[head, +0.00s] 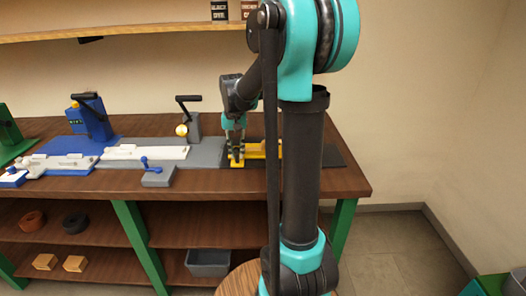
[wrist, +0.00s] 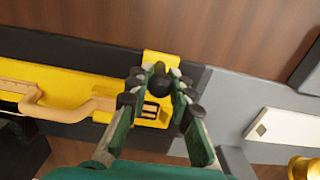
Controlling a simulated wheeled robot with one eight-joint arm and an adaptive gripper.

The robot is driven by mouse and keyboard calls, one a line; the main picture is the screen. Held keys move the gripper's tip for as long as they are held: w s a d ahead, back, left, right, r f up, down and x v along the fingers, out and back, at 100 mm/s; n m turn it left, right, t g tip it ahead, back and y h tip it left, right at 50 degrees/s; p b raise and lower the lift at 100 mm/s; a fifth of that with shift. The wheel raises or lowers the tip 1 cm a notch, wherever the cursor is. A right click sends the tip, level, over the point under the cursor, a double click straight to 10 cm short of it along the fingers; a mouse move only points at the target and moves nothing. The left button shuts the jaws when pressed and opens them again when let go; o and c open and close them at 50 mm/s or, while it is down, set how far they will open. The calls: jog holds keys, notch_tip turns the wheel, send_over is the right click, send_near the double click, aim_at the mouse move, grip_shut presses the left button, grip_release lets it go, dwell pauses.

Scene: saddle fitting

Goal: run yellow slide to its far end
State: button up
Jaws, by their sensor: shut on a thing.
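The yellow slide (wrist: 156,60) is a small yellow block with a dark round knob (wrist: 159,83) on top. My gripper (wrist: 158,88) is shut on this knob, with fingers on both sides of it. In the head view the slide (head: 237,163) sits on a dark track at the right part of the bench, and my gripper (head: 236,150) reaches down onto it. A longer yellow piece (wrist: 72,97) with a tan bar lies next to the slide on the track. My fingers hide part of the slide, and my arm hides part of the track in the head view.
The bench (head: 335,185) also bears a grey fixture with a white bar (head: 145,152), a black-handled lever (head: 190,115), a small blue-handled block (head: 157,177) and a blue fixture (head: 90,118). A shelf (head: 120,30) runs above. A dark strip of track shows right of my arm.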

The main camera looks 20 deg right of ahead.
jog(key=shift+s+d, duration=0.55)
jog(key=shift+d, duration=1.05)
jog(key=shift+s+d, duration=0.5)
jog(key=shift+d, duration=1.1)
jog(key=shift+s+d, duration=0.55)
jog(key=shift+d, duration=1.05)
jog(key=shift+o, duration=1.1)
jog(key=shift+s+d, duration=0.1)
jog(key=shift+d, duration=0.25)
jog(key=o, duration=0.6)
jog(key=shift+d, duration=0.1)
jog(key=shift+o, duration=0.2)
notch_tip(320, 180, up, 6)
